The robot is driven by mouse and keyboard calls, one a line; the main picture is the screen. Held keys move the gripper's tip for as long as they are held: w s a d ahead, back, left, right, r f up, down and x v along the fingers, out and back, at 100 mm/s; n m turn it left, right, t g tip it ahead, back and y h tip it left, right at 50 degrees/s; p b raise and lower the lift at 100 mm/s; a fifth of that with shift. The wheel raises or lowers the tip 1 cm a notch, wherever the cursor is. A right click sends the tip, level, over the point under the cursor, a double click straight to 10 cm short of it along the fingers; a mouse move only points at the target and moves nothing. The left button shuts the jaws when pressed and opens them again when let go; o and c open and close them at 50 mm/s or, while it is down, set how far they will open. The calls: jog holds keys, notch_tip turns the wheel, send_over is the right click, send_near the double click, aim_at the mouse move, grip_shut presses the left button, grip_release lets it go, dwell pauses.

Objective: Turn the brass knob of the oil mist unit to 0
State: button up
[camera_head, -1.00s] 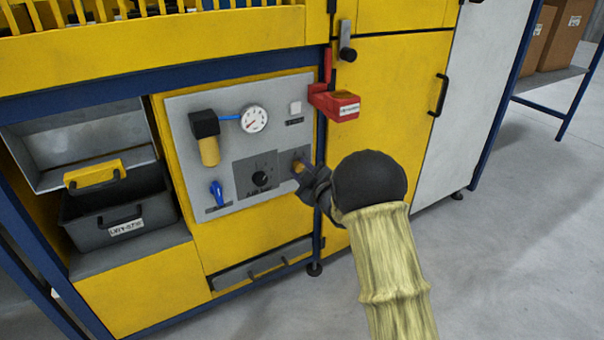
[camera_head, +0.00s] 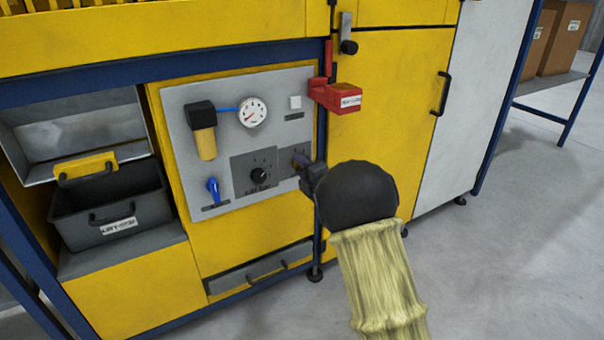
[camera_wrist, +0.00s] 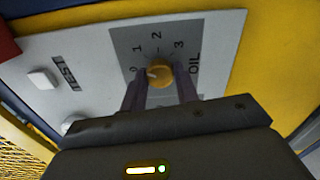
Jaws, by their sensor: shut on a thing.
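The brass knob (camera_wrist: 159,73) is a round, golden knob on the grey OIL dial plate (camera_wrist: 126,40) in the wrist view. The numbers 0 to 3 run around it. A pale mark on the knob's left side points roughly toward the 0. My gripper (camera_wrist: 161,82) has one dark finger on each side of the knob and is shut on it. In the head view my gripper (camera_head: 305,168) reaches the right side of the grey panel (camera_head: 183,105) and mostly hides the knob.
A black knob (camera_head: 259,175), a pressure gauge (camera_head: 252,112), a blue valve lever (camera_head: 213,188) and a filter (camera_head: 204,143) are on the same panel. A red box (camera_head: 337,97) juts out just above my gripper. The floor on the right is clear.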

jog(key=n+b, duration=0.3)
jog(key=n, duration=0.2)
jog(key=shift+f, duration=0.2)
dwell(0.3)
jog(key=o, duration=1)
jog(key=shift+r, duration=0.1)
jog(key=shift+c, duration=0.2)
jog(key=p+v, duration=0.5)
jog(key=v, duration=1.2)
jog(key=shift+d+p, duration=0.2)
jog(key=shift+p, duration=0.15)
